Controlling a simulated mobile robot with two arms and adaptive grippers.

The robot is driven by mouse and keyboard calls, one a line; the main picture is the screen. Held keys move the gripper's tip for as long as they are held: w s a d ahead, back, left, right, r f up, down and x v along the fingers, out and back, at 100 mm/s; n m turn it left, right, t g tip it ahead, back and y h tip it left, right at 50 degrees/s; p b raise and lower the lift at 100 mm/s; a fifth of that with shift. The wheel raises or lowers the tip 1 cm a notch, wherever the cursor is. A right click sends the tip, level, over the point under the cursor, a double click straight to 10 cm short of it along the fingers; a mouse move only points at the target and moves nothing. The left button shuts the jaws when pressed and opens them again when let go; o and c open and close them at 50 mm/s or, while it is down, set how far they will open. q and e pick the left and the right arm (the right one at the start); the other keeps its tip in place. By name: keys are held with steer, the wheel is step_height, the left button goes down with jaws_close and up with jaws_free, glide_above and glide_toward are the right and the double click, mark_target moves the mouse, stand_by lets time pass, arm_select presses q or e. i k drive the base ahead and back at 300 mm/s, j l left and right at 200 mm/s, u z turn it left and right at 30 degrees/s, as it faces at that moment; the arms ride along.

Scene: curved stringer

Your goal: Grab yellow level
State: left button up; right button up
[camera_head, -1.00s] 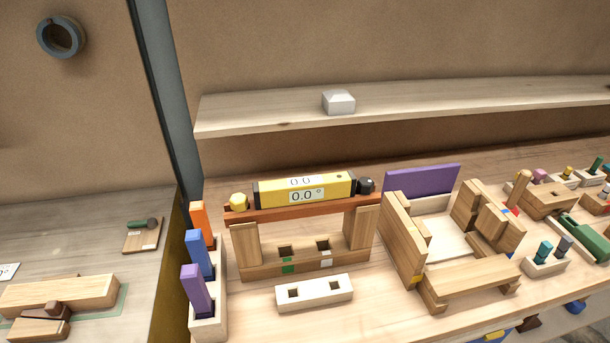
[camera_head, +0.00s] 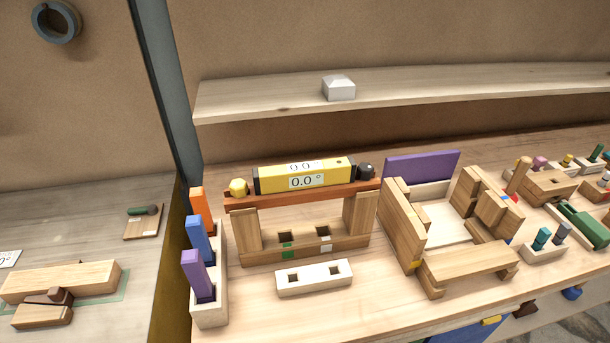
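The yellow level (camera_head: 327,174) is a yellow bar with dark ends and displays reading 0.0°. It lies lengthwise on a reddish-brown wooden bar (camera_head: 290,196). That bar rests across two wooden uprights (camera_head: 246,231). A yellow faceted knob (camera_head: 238,187) sits at the left of the level and a dark ball (camera_head: 366,172) at its right. Neither of my grippers is in view.
A rack with orange, blue and purple pegs (camera_head: 208,302) stands left of the uprights. A pale two-hole block (camera_head: 314,278) lies in front. A wooden assembly with a purple panel (camera_head: 421,166) stands at right. A shelf (camera_head: 450,91) with a white block (camera_head: 338,88) runs above.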

mark_target(318, 173)
steer(key=j, duration=0.5)
steer(key=k+j+z, duration=0.15)
steer(key=j, duration=0.3)
steer(key=k+j, duration=0.1)
steer(key=j, duration=0.4)
steer(key=k+j+z, duration=0.1)
steer(key=j, duration=0.4)
